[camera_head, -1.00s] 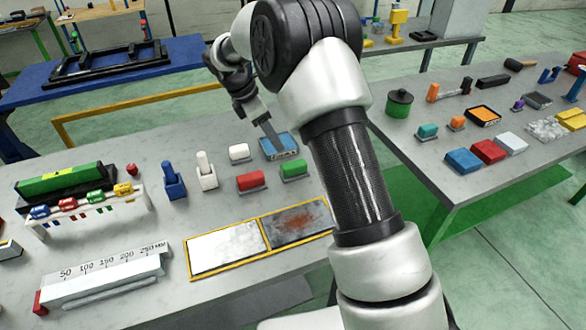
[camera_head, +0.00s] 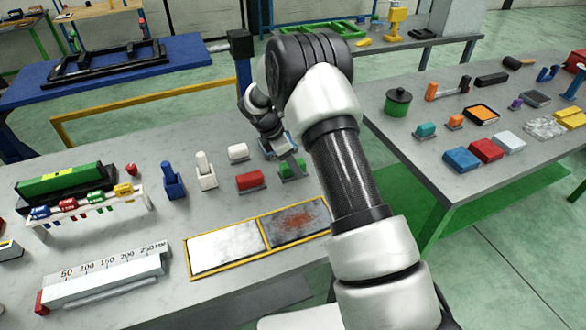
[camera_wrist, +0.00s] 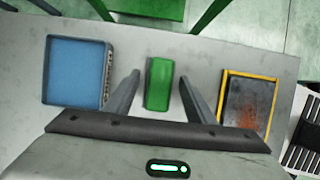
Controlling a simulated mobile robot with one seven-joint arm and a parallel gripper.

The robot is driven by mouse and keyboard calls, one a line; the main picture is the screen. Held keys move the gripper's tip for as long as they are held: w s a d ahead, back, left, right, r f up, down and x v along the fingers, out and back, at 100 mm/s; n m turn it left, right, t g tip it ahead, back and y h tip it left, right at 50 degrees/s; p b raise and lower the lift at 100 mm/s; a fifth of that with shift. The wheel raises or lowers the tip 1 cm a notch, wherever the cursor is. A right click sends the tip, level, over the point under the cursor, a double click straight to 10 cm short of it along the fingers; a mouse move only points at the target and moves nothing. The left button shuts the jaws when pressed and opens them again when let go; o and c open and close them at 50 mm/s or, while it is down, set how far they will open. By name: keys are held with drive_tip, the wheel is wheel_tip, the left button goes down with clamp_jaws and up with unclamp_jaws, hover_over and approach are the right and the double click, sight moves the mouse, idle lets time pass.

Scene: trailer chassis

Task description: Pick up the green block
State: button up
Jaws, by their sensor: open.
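The green block (camera_head: 292,168) lies on the left grey table, to the right of a red block, partly covered by my gripper in the head view. In the wrist view the green block (camera_wrist: 159,84) lies between the two open fingers of my gripper (camera_wrist: 159,88), with a gap on each side. My gripper (camera_head: 292,165) is open and empty and points down over the block. How high the fingertips are above the table I cannot tell.
A blue tray (camera_wrist: 76,72) lies left of the fingers in the wrist view. A yellow-framed panel (camera_head: 296,222) lies in front of the block.

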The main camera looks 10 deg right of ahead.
drive_tip(key=shift+d+f, duration=0.15)
drive_tip(key=shift+f, duration=0.2)
drive_tip(key=c, duration=0.9)
wheel_tip(320, 180, up, 10)
drive_tip(key=shift+r, duration=0.1)
drive_tip(key=shift+c, duration=0.2)
drive_tip(key=shift+o, duration=1.2)
drive_tip(key=shift+c, duration=0.2)
